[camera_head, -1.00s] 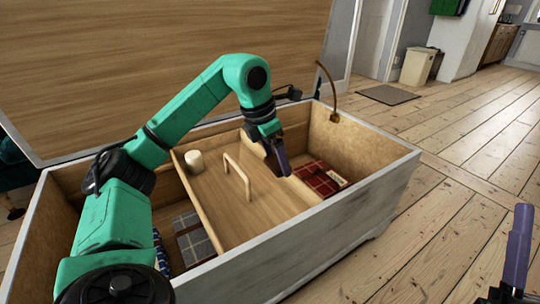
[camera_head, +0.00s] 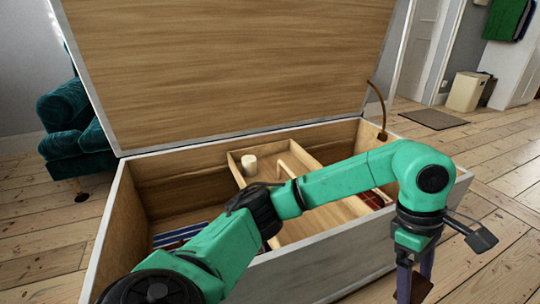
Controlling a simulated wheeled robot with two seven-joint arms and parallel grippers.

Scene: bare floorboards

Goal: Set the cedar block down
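My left gripper (camera_head: 414,284) is outside the chest, beyond its front right side, pointing down above the floorboards. A brown piece, which I take for the cedar block (camera_head: 419,288), shows between its purple fingers, partly hidden by them. Its underside is near the picture's bottom edge; I see no contact with the floor. The open wooden chest (camera_head: 332,262) is behind my arm. My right gripper is not in view.
A sliding tray (camera_head: 240,176) with a cream cylinder (camera_head: 249,165) sits inside the chest. Its lid (camera_head: 230,70) stands raised. Folded cloth (camera_head: 180,234) lies at the left. Bare floor (camera_head: 490,235) is clear at the right.

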